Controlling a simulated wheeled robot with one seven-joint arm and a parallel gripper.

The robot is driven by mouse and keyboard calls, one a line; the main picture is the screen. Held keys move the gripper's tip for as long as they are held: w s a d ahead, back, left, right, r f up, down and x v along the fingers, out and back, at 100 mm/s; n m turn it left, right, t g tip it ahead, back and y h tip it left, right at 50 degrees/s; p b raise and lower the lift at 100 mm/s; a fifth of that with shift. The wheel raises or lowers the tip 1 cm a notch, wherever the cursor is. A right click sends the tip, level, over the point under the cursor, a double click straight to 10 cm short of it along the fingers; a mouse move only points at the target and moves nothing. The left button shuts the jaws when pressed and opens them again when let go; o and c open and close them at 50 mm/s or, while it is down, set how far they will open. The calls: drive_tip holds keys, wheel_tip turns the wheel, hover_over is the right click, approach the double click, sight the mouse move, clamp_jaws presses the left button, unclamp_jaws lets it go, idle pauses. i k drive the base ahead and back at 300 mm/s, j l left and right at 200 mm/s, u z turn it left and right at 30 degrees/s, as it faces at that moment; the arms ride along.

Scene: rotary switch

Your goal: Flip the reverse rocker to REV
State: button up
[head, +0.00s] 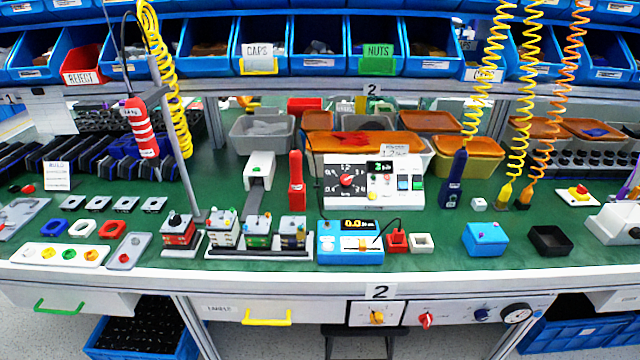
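A white control panel (390,190) stands at the middle of the green bench. Its black dial face carries a red rotary knob (347,180). A small green display (381,167) sits above coloured buttons. At its right side are a blue rocker-like switch (404,182) and a green one (418,183). Their lettering is too small to read, so I cannot tell which is the reverse rocker or how it is set. My gripper is not in view.
A blue device with an orange display (350,226) stands in front of the panel. A red upright tool (296,180) is left of it. Bins (465,150) stand behind. Coiled cords hang at left and right. More knobs (427,320) line the bench front.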

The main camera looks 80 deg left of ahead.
sight(403, 181)
drive_tip(key=u, duration=2.45)
